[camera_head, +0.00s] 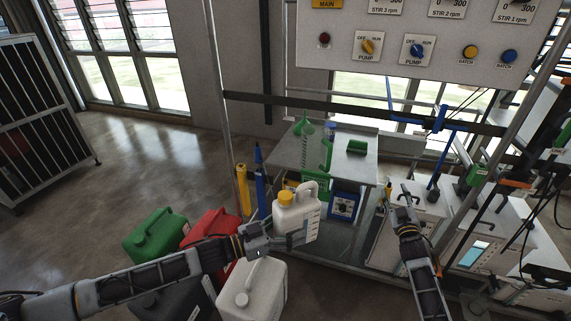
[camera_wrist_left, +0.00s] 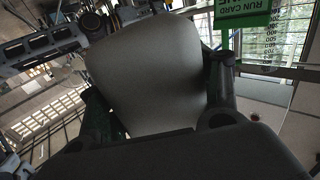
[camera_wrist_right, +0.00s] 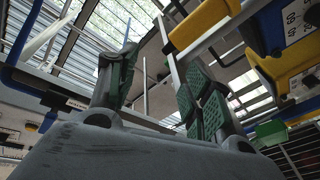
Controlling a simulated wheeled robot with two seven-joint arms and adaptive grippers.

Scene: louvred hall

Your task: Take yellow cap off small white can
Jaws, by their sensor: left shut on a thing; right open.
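The small white can (camera_head: 302,222) has a yellow cap (camera_head: 286,198) on its top left and a handle at its upper right. It is nearly upright in the head view. My left gripper (camera_head: 297,238) is shut on the can's lower part. The can's pale body (camera_wrist_left: 145,75) fills the middle of the left wrist view between the two fingers; the cap does not show there. My right gripper (camera_head: 405,193) is to the right of the can, well apart from it. Its fingers are open with nothing between them in the right wrist view (camera_wrist_right: 155,82).
A bench (camera_head: 345,175) behind the can holds a green measuring jug (camera_head: 312,150). Green (camera_head: 155,236), red (camera_head: 208,229) and larger white (camera_head: 251,291) canisters stand below my left arm. A control panel (camera_head: 430,45) hangs above. White cabinets (camera_head: 497,235) stand at right.

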